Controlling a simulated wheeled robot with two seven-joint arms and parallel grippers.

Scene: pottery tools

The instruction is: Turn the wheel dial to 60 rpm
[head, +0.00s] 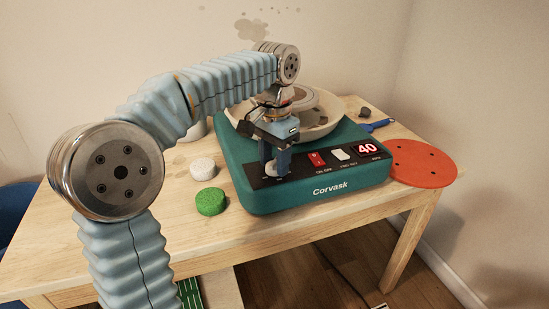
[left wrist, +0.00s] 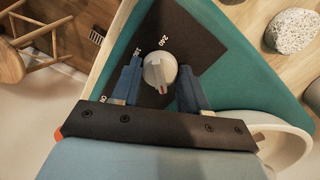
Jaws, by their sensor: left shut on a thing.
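The pottery wheel (head: 262,197) is a teal box marked Corvask on the wooden table. My right gripper is out of view.
An orange round bat (head: 422,164) and a blue-handled tool (head: 377,125) lie to the right.

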